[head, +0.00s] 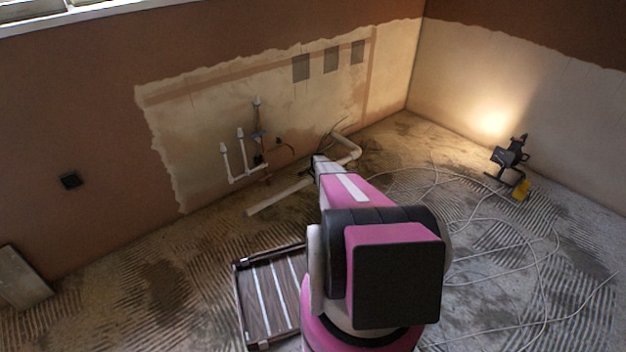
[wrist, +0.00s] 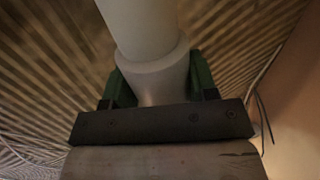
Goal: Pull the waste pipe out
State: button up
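The white waste pipe (head: 278,198) lies low along the plastered wall in the head view. It runs to an elbow near the corner, partly behind my arm. In the wrist view the waste pipe (wrist: 142,25) comes down from the top edge, with a wider collar in the middle. My gripper (wrist: 160,84) has its green fingers on either side of the pipe at the collar, with no gap visible between pipe and fingers. The fingertips are partly hidden by the collar. In the head view my gripper (head: 312,168) is small and mostly hidden by my arm.
White upright pipes (head: 225,160) stand at the wall behind the waste pipe. A slatted dark crate (head: 240,290) sits left of my base. Loose cables (head: 470,215) cross the floor to the right, near a lit work lamp (head: 503,158). A board (head: 22,278) leans at far left.

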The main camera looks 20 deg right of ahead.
aim_at(307, 179)
jog(key=c, duration=0.6)
jog(key=shift+s+a, duration=0.3)
jog(key=shift+a, duration=0.5)
jog(key=shift+s+a, duration=0.3)
jog(key=shift+a, duration=0.5)
jog(key=shift+s+a, duration=0.3)
jog(key=shift+a, duration=0.5)
jog(key=o, duration=1.3)
jog(key=shift+r, duration=0.1)
jog(key=v, duration=1)
jog(key=shift+r, duration=0.3)
jog(key=shift+s, duration=0.1)
